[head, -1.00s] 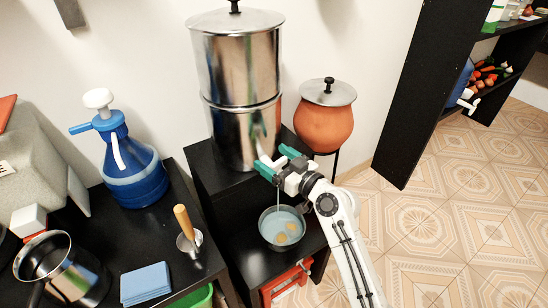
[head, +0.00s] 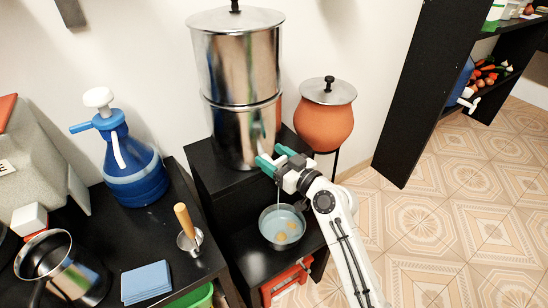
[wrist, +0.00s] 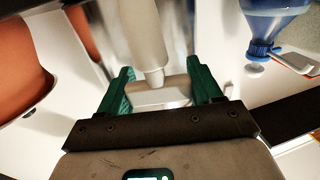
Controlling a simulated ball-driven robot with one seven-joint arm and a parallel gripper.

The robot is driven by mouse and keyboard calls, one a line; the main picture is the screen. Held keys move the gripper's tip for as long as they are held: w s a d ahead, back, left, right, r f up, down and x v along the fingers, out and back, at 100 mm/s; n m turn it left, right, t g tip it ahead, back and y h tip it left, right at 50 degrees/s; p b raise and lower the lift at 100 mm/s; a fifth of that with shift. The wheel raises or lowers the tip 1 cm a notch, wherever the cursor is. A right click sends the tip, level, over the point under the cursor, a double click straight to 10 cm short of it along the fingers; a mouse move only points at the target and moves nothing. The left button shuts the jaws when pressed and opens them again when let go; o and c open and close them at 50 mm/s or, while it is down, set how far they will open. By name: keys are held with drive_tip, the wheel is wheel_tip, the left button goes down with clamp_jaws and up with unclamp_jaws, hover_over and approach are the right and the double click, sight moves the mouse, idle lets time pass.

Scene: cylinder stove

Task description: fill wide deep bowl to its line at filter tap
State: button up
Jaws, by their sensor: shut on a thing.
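The filter (head: 238,130) is a tall two-part steel cylinder on a black stand. Its white tap (wrist: 146,42) shows in the wrist view, with a pale lever piece (wrist: 160,97) between my teal fingers. My gripper (head: 274,160) is shut on this tap lever; it also shows in the wrist view (wrist: 162,88). A thin stream falls from the tap into the wide deep bowl (head: 277,246), which stands upright on a lower black shelf under the tap. Pale blue water is in the bowl, with yellowish patches showing. I cannot make out the fill line.
An orange clay pot (head: 325,125) with a steel lid stands right of the filter. A black counter on the left holds a blue pump bottle (head: 135,180), a steel pitcher (head: 60,265), a wooden-handled tool (head: 187,225) and blue cloths (head: 146,282). Tiled floor lies open at right.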

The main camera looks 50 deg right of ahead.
drive_tip(key=h+p, duration=0.1)
drive_tip(key=m+h+p, duration=0.1)
drive_tip(key=p, duration=0.1)
drive_tip(key=shift+r, duration=0.25)
drive_tip(key=m+h+p, duration=0.1)
drive_tip(key=p, duration=0.2)
drive_tip(key=shift+d+g, duration=0.2)
drive_tip(key=shift+g, duration=0.2)
drive_tip(key=shift+s+f+m+h+p, duration=0.1)
drive_tip(key=shift+f+m+h+p, duration=0.3)
drive_tip(key=shift+p, duration=0.65)
drive_tip(key=shift+r, duration=0.1)
drive_tip(key=o, duration=1)
drive_tip(key=shift+c, duration=0.2)
drive_tip(key=b+v, duration=0.1)
drive_tip(key=v, duration=0.9)
drive_tip(key=shift+s+a, duration=0.2)
drive_tip(key=shift+s, duration=0.15)
